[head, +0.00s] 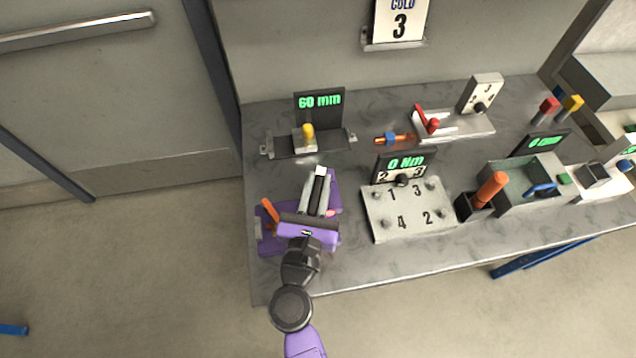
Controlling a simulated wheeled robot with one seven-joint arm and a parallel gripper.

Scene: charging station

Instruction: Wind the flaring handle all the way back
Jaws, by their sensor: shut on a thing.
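My gripper (319,178) reaches in from the bottom over a purple-based fixture (334,186) at the table's front left. Its fingers lie close together, shut on a part of this fixture that I take to be the flaring handle. The hand and fingers hide most of that part, so its angle cannot be told. A small pale end shows at the fingertips. An orange lever (270,211) stands at the fixture's left side, apart from the fingers.
Behind stands a fixture with a yellow knob (308,131) and a "60 mm" display (319,102). To the right are a numbered bolt plate (408,212), a red-handled clamp (433,126) and an orange-handled tool (490,188). Bare tabletop (350,267) lies along the front.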

